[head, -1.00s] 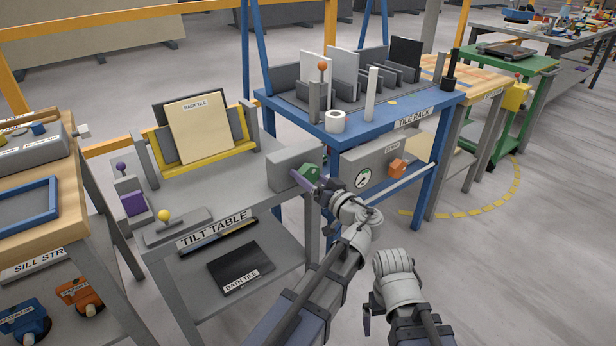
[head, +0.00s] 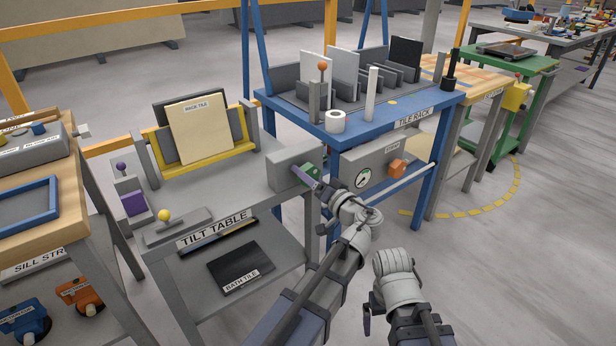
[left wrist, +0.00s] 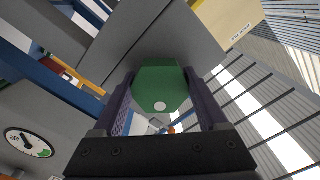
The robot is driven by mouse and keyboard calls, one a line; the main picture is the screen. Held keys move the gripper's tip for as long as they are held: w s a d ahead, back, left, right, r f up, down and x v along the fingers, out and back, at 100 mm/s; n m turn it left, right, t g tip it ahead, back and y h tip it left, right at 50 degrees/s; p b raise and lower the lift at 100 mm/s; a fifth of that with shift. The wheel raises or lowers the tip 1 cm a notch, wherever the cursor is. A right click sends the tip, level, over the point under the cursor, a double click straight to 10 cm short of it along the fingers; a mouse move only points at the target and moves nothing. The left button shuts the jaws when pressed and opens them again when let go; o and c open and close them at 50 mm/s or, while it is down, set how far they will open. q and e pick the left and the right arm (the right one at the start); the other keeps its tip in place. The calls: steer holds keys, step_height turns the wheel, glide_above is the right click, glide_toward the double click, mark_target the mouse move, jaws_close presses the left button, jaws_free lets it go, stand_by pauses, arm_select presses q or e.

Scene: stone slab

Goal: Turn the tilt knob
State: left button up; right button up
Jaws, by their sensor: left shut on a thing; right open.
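The green tilt knob (head: 312,171) is on a grey box (head: 290,160) at the right end of the tilt table (head: 235,190). My left gripper (head: 304,178) is shut on this knob, with its fingers on either side. The left wrist view shows the knob (left wrist: 160,82) between both fingers (left wrist: 160,108), with a white dot on its face. A cream tile labelled back tile (head: 203,130) leans in the table's yellow cradle (head: 238,151). My right gripper (head: 367,318) hangs low, open and away from everything; only part of it shows.
Right of the knob, the blue tile rack (head: 385,122) has a grey panel with a round gauge (head: 362,178) and an orange knob (head: 397,168). A yellow-knobbed lever (head: 164,215) is at the table's front left. Floor at the right is clear.

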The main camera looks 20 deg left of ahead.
arm_select(q)
steer(key=shift+m, duration=0.8)
steer(key=shift+c, duration=0.2)
steer(key=o, duration=1.3)
